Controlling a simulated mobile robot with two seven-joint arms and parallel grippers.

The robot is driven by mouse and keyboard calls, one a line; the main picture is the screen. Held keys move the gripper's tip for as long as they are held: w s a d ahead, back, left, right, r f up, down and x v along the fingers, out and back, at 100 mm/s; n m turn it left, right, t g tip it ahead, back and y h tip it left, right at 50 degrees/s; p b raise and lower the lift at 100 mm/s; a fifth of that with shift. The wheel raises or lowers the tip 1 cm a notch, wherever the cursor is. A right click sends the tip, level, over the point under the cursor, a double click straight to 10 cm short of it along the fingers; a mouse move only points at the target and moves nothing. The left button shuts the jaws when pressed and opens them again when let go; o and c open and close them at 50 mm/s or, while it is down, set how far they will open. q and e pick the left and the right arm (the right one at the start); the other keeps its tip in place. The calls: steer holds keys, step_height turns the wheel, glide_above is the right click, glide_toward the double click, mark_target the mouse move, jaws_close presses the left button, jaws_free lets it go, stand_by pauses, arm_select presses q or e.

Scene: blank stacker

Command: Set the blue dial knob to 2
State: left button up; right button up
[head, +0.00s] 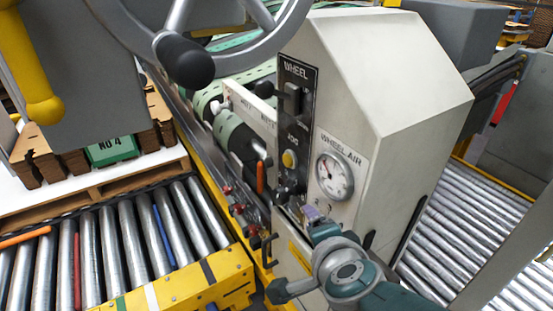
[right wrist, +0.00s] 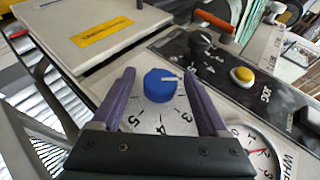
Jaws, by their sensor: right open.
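The blue dial knob (right wrist: 160,87) sits on the pale panel in the right wrist view. Its white pointer line points to the right in that view. Printed digits ring it; a 3 (right wrist: 187,117) shows to its lower right, and other digits are small or partly covered. My right gripper (right wrist: 159,77) is open, with one purple finger on each side of the knob; I cannot tell whether they touch it. In the head view my right gripper (head: 312,213) is at the panel below the gauge and hides the knob. My left gripper is not in view.
The white gauge (head: 334,177) marked WHEEL AIR is just above the knob area. A black strip carries a yellow button (head: 289,159) and a switch (head: 293,99). A handwheel (head: 205,30) hangs at upper left. Roller conveyors (head: 125,240) lie on both sides.

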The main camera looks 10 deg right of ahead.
steer(key=p+v, duration=0.7)
steer(key=v, duration=0.3)
steer(key=shift+p, duration=0.4)
